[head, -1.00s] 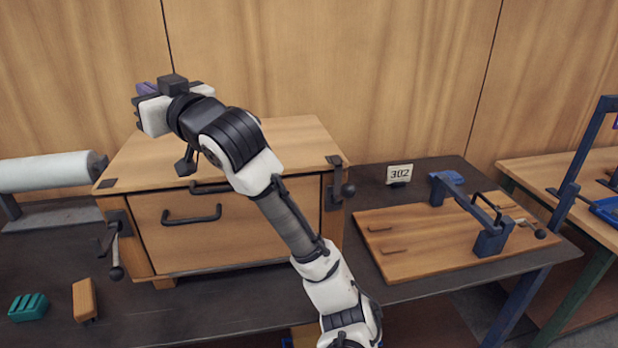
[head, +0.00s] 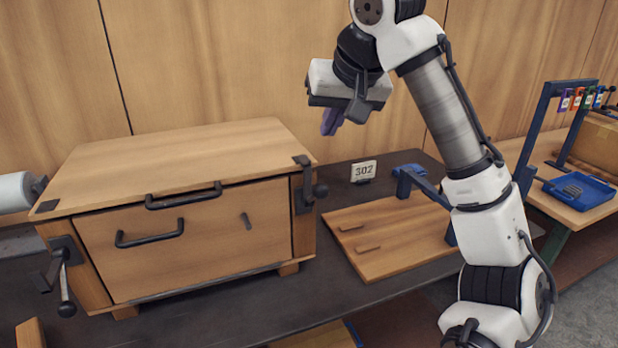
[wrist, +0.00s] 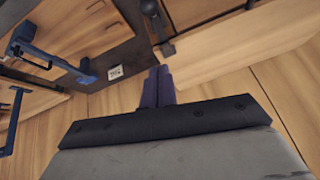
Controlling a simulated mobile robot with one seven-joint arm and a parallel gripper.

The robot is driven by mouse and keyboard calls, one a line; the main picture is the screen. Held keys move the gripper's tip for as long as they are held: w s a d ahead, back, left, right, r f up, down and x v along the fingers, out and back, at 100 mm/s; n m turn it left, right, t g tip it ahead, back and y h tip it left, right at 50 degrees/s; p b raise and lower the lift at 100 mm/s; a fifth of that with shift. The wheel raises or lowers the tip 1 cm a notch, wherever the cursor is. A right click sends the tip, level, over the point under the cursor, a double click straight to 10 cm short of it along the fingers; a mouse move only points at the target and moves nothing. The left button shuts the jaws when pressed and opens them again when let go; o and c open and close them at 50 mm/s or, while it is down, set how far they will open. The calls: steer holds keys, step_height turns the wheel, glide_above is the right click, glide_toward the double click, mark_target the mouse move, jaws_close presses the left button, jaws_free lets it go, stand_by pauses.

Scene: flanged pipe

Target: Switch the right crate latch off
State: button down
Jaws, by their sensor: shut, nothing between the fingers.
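The wooden crate (head: 190,240) stands on the dark bench, its lid and front panel closed. The right crate latch (head: 306,190) is a dark bracket at its front right corner, with a round knob sticking out to the right. The latch also shows upside down at the top of the wrist view (wrist: 150,10). The left latch (head: 63,270) has its handle hanging down, knob lowest. My gripper (head: 331,124) is above and behind the right latch, apart from it, purple fingers pointing down. In the wrist view the fingers (wrist: 158,84) are together and empty.
A sign reading 302 (head: 363,170) stands behind a wooden board (head: 375,245) with a blue clamp frame, right of the crate. Farther right is a table with a blue tray (head: 580,190). Bare dark bench lies between crate and board.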

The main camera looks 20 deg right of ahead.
mark_target(315, 196)
steer(key=shift+d+f, duration=0.1)
stand_by(0.3)
steer(key=shift+w+a+f+p, duration=0.3)
steer(key=shift+f+p, duration=0.25)
steer(key=shift+f, duration=1.3)
steer(key=shift+w+a+f+p, duration=0.15)
steer(key=shift+w+f+p, duration=0.4)
steer(key=shift+f, duration=1.35)
steer(key=shift+w+a+f+p, duration=0.25)
steer(key=shift+f+p, duration=0.35)
steer(key=shift+f, duration=1.25)
steer(key=shift+f, duration=0.15)
